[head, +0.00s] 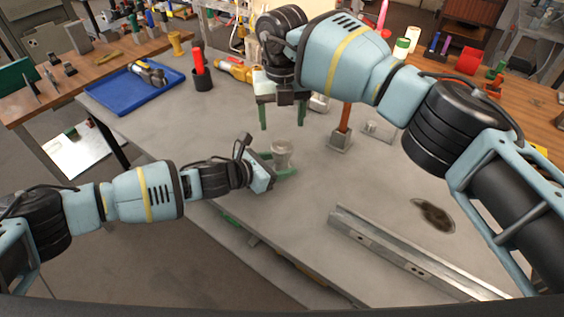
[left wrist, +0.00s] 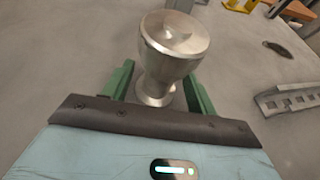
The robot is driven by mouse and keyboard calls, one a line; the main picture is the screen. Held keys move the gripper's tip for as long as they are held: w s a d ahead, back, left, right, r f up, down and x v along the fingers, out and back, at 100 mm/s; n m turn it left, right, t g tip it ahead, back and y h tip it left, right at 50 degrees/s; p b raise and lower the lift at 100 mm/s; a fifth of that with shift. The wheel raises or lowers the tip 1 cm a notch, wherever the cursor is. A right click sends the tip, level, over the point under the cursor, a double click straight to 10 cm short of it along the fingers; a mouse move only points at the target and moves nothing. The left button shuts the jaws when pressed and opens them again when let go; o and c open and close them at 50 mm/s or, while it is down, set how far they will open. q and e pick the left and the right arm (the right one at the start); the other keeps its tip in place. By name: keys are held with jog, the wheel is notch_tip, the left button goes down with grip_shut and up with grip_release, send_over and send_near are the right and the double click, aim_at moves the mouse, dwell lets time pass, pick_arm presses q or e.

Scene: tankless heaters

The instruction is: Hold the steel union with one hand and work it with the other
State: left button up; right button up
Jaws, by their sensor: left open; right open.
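The steel union (head: 282,152) stands upright on the grey table, a shiny waisted metal piece with a wide round top. It also shows in the left wrist view (left wrist: 173,45). My left gripper (head: 280,168) is low at the table, open, with its green fingers on either side of the union's lower part; I cannot tell whether they touch it. In the left wrist view the fingers (left wrist: 160,88) flank its narrow base. My right gripper (head: 277,122) is open and empty, with its green fingers pointing down, above and behind the union in the head view.
A steel rail (head: 400,255) lies along the table's front right, near a dark stain (head: 433,215). A grey block (head: 341,143) with an orange upright piece and a small metal part (head: 378,131) stand right of the union.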

aim_at(282, 146)
pick_arm(q)
grip_shut()
dwell(0.3)
pick_arm(e)
jog(key=m, duration=1)
jog(key=shift+m, duration=0.3)
jog(key=m, duration=0.3)
jog(key=shift+f, duration=4)
